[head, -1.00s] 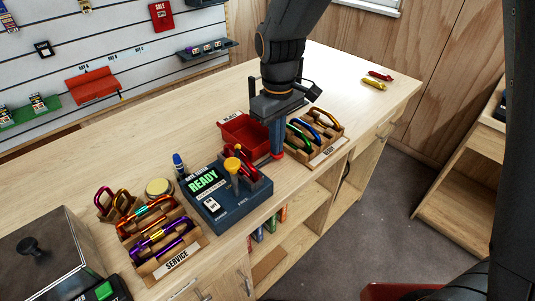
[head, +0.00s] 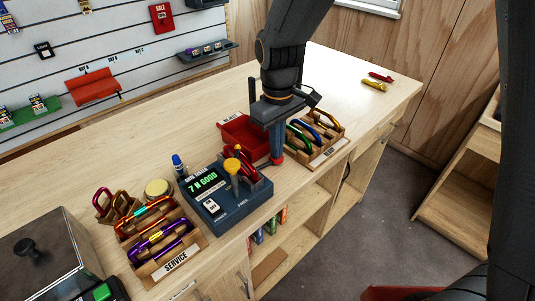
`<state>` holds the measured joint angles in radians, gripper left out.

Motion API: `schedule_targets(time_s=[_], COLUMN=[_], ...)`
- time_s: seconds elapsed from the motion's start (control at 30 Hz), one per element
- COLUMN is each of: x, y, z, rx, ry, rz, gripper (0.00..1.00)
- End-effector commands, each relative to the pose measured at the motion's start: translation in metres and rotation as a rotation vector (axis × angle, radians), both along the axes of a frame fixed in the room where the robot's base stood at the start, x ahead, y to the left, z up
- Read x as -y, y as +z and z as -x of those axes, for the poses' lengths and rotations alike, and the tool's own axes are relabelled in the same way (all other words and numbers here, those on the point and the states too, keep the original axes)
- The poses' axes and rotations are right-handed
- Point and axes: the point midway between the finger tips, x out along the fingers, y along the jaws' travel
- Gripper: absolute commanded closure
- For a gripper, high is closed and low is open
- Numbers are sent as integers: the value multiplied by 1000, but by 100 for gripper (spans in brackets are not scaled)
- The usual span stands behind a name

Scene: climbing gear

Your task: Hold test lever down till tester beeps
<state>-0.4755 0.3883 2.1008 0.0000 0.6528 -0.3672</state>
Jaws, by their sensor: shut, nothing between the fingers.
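The tester (head: 227,212) is a dark blue box on the bench. Its lit screen (head: 202,182) reads what looks like "7 N GOOD" in green. A yellow round knob (head: 232,166), which looks like the test lever's end, is at the tester's top right. A red carabiner (head: 246,168) shows behind the knob in the tester's holder. My gripper (head: 277,158) points down with red tips, shut and empty, right of the tester and apart from the knob in the picture. Whether it touches the tester's far edge cannot be told.
A red reject tray (head: 226,128) lies behind the tester. A wooden rack (head: 327,155) of carabiners stands right of my gripper. The service rack (head: 177,263) and a metal box (head: 75,243) are at left.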

Motion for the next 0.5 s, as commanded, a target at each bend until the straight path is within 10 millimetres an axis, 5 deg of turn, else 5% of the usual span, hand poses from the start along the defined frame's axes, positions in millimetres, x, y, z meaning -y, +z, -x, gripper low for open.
schedule_targets(time_s=[0.5], x=[0], y=[47], z=[0], rx=[1], ry=[0], rz=[-1], gripper=[100])
